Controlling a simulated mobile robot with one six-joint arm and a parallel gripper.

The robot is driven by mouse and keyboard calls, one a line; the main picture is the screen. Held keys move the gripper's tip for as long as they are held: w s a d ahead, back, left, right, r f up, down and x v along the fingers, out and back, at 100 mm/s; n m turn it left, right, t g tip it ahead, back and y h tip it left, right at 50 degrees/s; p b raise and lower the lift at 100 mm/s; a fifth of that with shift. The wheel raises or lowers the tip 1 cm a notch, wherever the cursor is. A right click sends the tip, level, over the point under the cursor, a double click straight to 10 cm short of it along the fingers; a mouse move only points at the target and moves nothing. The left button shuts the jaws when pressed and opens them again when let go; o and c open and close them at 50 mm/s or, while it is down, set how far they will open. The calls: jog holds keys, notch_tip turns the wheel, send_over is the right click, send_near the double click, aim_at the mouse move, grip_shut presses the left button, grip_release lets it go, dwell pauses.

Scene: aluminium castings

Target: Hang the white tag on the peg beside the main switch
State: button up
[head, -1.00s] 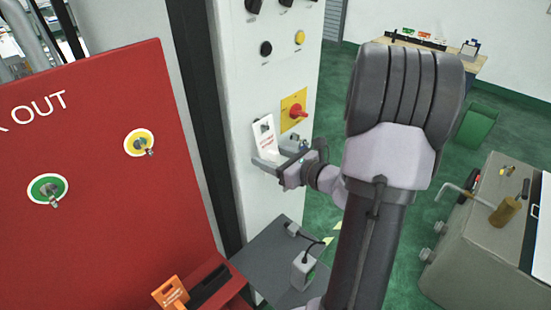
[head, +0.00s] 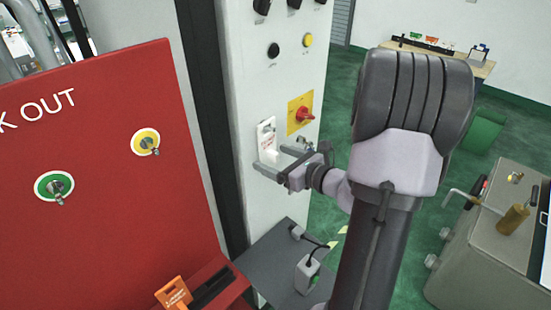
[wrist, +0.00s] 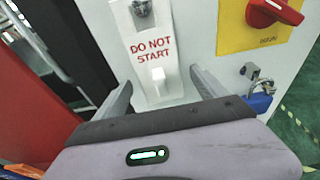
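The white tag (head: 266,135) with red lettering is upright against the pale cabinet face, left of the main switch (head: 302,115), a red knob on a yellow plate. In the wrist view the tag (wrist: 152,50) reads "DO NOT START", with a metal peg (wrist: 142,8) at its top and a pale block (wrist: 158,76) standing out below the letters. My gripper (head: 279,160) is just below and in front of the tag. In the wrist view its two fingers are spread, one on each side of the tag's lower part, with gaps to the tag.
A blue padlock (wrist: 262,101) hangs below the switch, close to my right finger. A red lockout board (head: 105,200) stands at the left. A grey shelf (head: 265,265) with a small box is below. A grey machine (head: 485,240) stands at the right.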

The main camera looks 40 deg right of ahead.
jog(key=shift+s, duration=0.1)
jog(key=v, duration=1.7)
jog(key=w+a+f+n+g+y+b, duration=0.2)
jog(key=a+f+n+g+y+b, duration=0.15)
jog(key=a, duration=0.35)
jog(key=w+a+f+n+g+y+b, duration=0.2)
jog(key=a+n+b, duration=0.1)
jog(key=a+n, duration=0.3)
jog(key=s+a+f+n+g+h+b, duration=0.2)
jog(key=a+f+n+b, duration=0.3)
jog(key=a+n, duration=0.4)
jog(key=s+a+f+n+g+h+b, duration=0.2)
jog(key=a+f+n+b, duration=0.3)
jog(key=a+n+b, duration=0.3)
jog(key=s+a+n, duration=0.1)
jog(key=n, duration=0.3)
jog(key=shift+s+a, duration=0.25)
jog(key=shift+s, duration=0.15)
jog(key=shift+d+h, duration=0.1)
jog(key=shift+h, duration=0.15)
